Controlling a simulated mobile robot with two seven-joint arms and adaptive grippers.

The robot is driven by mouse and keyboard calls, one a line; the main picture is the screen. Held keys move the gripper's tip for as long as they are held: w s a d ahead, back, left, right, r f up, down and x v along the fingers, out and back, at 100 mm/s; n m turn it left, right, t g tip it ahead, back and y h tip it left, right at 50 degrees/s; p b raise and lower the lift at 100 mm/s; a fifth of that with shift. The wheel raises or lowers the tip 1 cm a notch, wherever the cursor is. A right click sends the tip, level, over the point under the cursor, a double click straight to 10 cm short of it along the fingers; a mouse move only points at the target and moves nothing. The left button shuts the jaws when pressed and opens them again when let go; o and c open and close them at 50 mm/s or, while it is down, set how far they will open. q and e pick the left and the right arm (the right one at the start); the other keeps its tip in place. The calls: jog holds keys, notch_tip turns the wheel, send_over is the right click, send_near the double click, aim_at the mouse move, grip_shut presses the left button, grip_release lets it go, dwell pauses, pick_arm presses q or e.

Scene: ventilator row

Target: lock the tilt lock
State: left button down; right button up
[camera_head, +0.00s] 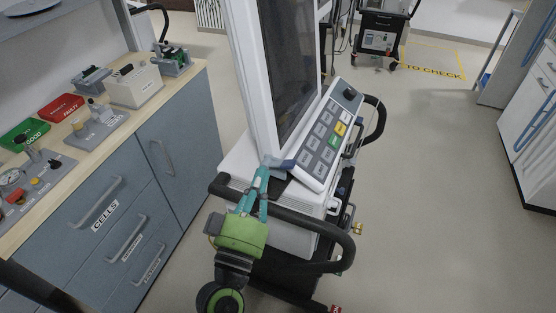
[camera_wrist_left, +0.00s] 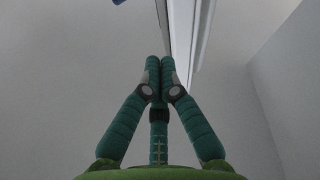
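The ventilator's tall dark screen (camera_head: 288,65) in a white frame stands tilted above a sloped keypad panel (camera_head: 325,138). A small blue-grey piece (camera_head: 284,164) sits at the screen's lower corner; it may be the tilt lock, but I cannot tell its setting. My left gripper (camera_head: 267,165) is right beside this piece, and I cannot tell if they touch. In the left wrist view the gripper's teal fingers (camera_wrist_left: 160,65) are together, with nothing seen between them. A bit of blue (camera_wrist_left: 118,2) shows at that view's top edge. My right gripper is not in view.
A black handle rail (camera_head: 310,222) curves around the cart's near side, under my left arm. A blue-grey cabinet (camera_head: 185,140) with devices on its top stands at the left. The floor at the right (camera_head: 440,190) is clear.

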aim_at(280, 167)
pick_arm(q)
jog(key=w+d, duration=0.1)
jog(key=w, duration=0.1)
jog(key=w+d, duration=0.1)
jog(key=w, duration=0.1)
jog(key=w+d+f+p, duration=0.1)
jog(key=w, duration=0.1)
jog(key=shift+s+d+f, duration=0.1)
jog(key=shift+s+f, duration=0.1)
jog(key=shift+f, duration=0.15)
jog(key=shift+d+m, duration=0.1)
jog(key=shift+m, duration=0.2)
jog(key=shift+d+f+m+h, duration=0.1)
jog(key=shift+f+m+h, duration=0.1)
jog(key=shift+m+h, duration=0.25)
